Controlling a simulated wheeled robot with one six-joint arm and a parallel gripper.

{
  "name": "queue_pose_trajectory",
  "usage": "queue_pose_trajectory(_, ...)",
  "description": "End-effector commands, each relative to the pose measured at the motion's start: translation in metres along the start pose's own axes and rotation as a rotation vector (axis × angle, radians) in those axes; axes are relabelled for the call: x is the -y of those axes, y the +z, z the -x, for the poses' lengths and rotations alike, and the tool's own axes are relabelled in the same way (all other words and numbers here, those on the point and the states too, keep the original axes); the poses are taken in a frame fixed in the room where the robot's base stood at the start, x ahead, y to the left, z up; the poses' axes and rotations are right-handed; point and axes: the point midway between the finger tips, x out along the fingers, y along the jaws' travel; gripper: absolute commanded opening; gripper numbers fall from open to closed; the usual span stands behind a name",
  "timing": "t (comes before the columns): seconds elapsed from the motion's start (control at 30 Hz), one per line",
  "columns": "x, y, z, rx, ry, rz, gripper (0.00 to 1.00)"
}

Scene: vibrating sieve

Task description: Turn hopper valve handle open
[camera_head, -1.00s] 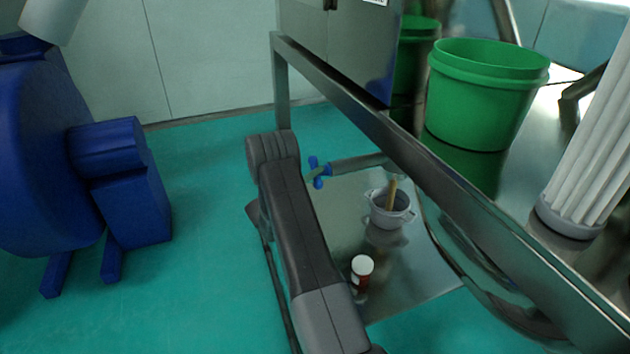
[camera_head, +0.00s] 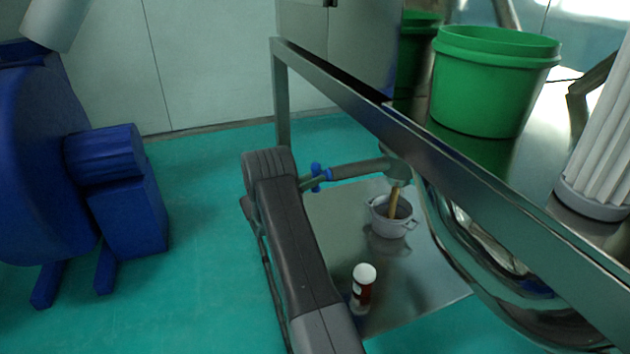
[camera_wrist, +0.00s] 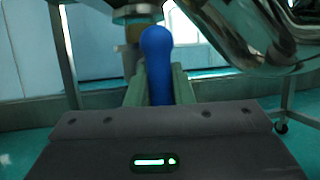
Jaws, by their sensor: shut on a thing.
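The blue valve handle (camera_head: 316,177) is at the left end of a grey pipe (camera_head: 357,170) under the metal table frame. In the wrist view the handle (camera_wrist: 156,64) stands upright between the two greenish fingers of my gripper (camera_wrist: 159,86). My gripper is shut on the handle. In the head view my dark arm covers most of the gripper, and only a small part shows left of the handle. The pipe's right end meets a rounded grey fitting under the hopper (camera_head: 490,245).
A grey pot (camera_head: 382,224) with a wooden-coloured stick and a red bottle with a white cap (camera_head: 363,286) stand on the shiny lower plate (camera_head: 410,290). A green bucket (camera_head: 490,95) stands on the table (camera_head: 340,82). A blue machine (camera_head: 110,190) is left, with clear floor between.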

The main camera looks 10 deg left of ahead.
Motion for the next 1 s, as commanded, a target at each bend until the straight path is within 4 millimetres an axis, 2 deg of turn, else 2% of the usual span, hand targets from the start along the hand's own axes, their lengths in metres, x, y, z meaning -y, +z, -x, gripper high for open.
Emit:
queue_pose_trajectory(0.47,0.0000,-0.0002,0.0003,-0.004,-0.005,-0.012,0.00)
queue_pose_trajectory(0.5,0.0000,-0.0003,0.0003,-0.004,-0.005,-0.012,0.25)
queue_pose_trajectory(0.6,0.0000,-0.0002,0.0003,-0.003,-0.005,-0.012,0.42)
queue_pose_trajectory(1.0,0.0027,-0.0036,0.0012,-0.003,-0.006,-0.010,0.42)
